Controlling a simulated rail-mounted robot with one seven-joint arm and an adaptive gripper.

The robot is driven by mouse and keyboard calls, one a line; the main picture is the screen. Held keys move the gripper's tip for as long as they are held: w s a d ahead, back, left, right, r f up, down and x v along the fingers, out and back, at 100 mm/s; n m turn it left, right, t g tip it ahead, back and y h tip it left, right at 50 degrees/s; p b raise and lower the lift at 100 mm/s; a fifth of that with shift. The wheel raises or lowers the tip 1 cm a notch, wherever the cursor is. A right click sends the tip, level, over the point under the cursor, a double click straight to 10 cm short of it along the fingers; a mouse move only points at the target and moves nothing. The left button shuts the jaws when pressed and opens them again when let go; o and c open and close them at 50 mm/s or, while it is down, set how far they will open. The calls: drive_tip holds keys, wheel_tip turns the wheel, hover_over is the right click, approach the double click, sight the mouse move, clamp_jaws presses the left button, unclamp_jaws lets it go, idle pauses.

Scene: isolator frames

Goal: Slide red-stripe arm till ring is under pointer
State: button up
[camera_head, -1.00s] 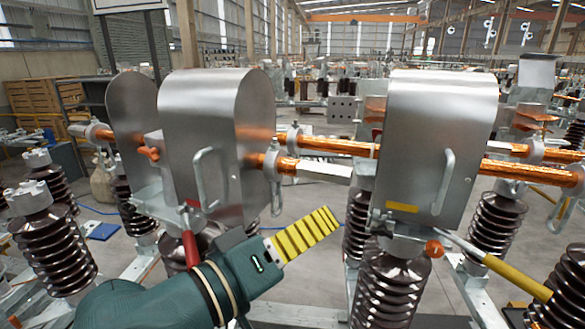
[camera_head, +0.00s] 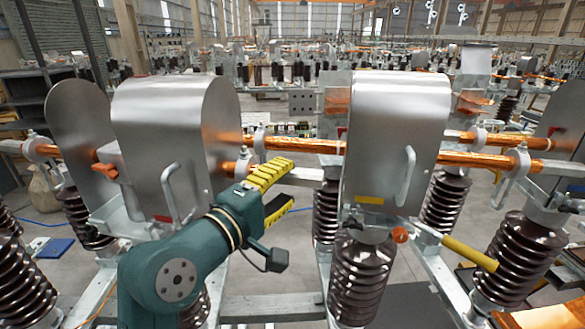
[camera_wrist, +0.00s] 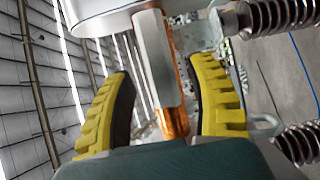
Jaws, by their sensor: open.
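The left metal housing (camera_head: 158,130) bears a small red stripe (camera_head: 162,218) near its lower edge. The front arm, copper with a bare silver section (camera_head: 305,173), runs from this housing toward the right one. A clamp ring (camera_head: 243,166) sits on it beside the left housing. My gripper (camera_head: 277,190) is open and empty at this arm, just right of the left housing. In the wrist view, the silver section (camera_wrist: 152,55) and its copper part (camera_wrist: 172,112) lie between the spread yellow fingers; I cannot tell whether they touch. I cannot make out a pointer.
The right housing (camera_head: 390,125) has a yellow stripe (camera_head: 370,200) and a yellow handle (camera_head: 470,252) sticking out to the lower right. A rear copper rod (camera_head: 300,145) runs behind the front arm. Brown ribbed insulators (camera_head: 360,280) stand below.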

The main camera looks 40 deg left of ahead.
drive_tip(key=shift+w+a, duration=0.15)
drive_tip(key=shift+w, duration=0.65)
drive_tip(key=shift+w+a, duration=0.15)
drive_tip(key=shift+w, duration=0.65)
clamp_jaws()
